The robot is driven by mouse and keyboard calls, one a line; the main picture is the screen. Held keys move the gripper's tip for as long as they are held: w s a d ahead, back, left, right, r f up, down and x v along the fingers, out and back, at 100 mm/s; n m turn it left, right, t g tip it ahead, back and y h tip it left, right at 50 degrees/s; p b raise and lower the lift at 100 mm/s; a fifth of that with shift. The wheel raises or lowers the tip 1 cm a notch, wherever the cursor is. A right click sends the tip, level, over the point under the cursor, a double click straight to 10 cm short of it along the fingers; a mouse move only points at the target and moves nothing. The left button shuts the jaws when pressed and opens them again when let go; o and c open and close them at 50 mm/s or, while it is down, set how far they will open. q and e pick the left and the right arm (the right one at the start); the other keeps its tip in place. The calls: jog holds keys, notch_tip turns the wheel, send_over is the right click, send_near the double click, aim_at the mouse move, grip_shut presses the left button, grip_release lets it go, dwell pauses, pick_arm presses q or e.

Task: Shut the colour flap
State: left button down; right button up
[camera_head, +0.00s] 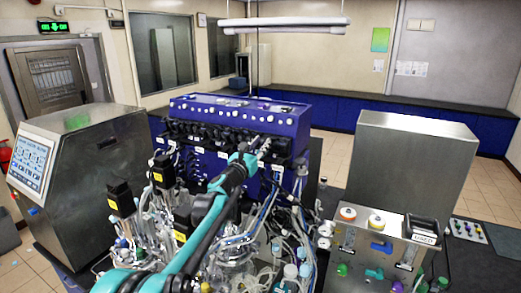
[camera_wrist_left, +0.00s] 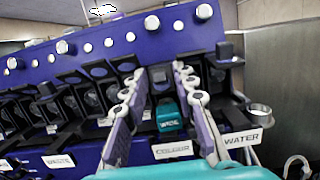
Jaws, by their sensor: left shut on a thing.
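The colour pump sits above the COLOUR label (camera_wrist_left: 172,149) on the front of the blue bioreactor unit (camera_head: 215,107). Its dark flap (camera_wrist_left: 160,77) is between the fingertips of my left gripper (camera_head: 262,146), which is shut on it. Below the flap a teal pump part (camera_wrist_left: 167,114) with white lettering shows between the fingers, so the flap looks raised; its exact angle is unclear. In the head view the gripper and arm hide the flap. My right gripper is in neither view.
More dark pump flaps stand in a row on the left, above a WASTE label (camera_wrist_left: 58,160). A WATER label (camera_wrist_left: 242,138) is close on the right, with a metal cup (camera_wrist_left: 260,111). Glass vessels and tubing crowd below my arm. Steel cabinets (camera_head: 413,155) stand either side.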

pick_arm(q)
jog(key=shift+f+t, duration=0.15)
jog(key=shift+t, duration=0.15)
jog(key=c, duration=1.5)
grip_release()
jog(key=shift+c, duration=0.2)
notch_tip(320, 180, up, 10)
